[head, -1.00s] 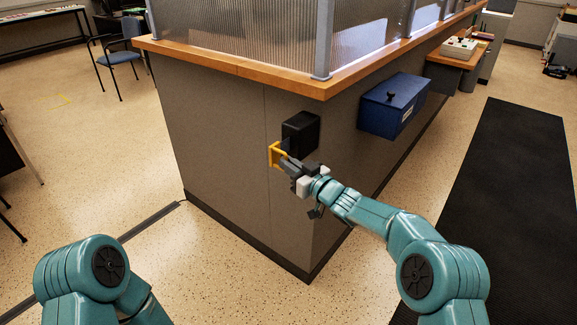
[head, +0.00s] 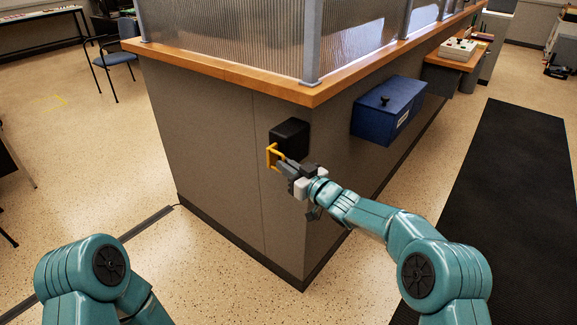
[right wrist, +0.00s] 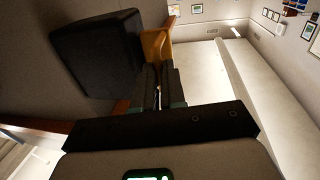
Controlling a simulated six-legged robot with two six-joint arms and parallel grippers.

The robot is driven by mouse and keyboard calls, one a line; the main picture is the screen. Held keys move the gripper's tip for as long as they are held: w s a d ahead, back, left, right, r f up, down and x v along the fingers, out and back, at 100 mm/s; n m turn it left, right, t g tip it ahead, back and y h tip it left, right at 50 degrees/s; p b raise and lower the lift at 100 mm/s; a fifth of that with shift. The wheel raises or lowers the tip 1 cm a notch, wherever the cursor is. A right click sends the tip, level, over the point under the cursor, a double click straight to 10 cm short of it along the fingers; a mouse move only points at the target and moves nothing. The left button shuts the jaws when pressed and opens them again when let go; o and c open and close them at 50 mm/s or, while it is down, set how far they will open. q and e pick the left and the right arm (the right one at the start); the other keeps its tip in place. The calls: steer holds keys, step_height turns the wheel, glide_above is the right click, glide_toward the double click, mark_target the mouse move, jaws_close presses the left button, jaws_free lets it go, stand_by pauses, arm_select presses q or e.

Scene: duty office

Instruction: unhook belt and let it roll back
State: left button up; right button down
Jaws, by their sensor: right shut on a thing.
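A black belt housing (head: 290,138) is fixed to the grey counter wall near its corner. A yellow-orange belt end piece (head: 270,156) is beside it, at the tips of my right gripper (head: 283,165). In the right wrist view, the black housing (right wrist: 97,52) is at upper left and the yellow-orange end piece (right wrist: 155,48) is right beside it, at the fingertips (right wrist: 160,72). The right gripper is shut on the end piece. No stretch of belt can be made out between the piece and the housing. My left gripper is not in view.
A blue box (head: 389,110) sticks out from the counter wall to the right of the housing. The wooden counter ledge (head: 315,92) overhangs above. A black floor mat (head: 490,200) lies at right. Open floor (head: 130,150) is at left.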

steer(key=shift+w+d+r, duration=0.1)
steer(key=shift+d, duration=0.1)
steer(key=c, duration=1.4)
jaws_free()
steer(key=shift+c, duration=0.2)
steer(key=shift+o, duration=1.2)
steer(key=shift+w+f, duration=0.15)
steer(key=shift+f, duration=0.05)
steer(key=b+v, duration=0.1)
steer(key=v, duration=1.5)
steer(key=shift+s, duration=0.3)
steer(key=shift+r, duration=0.1)
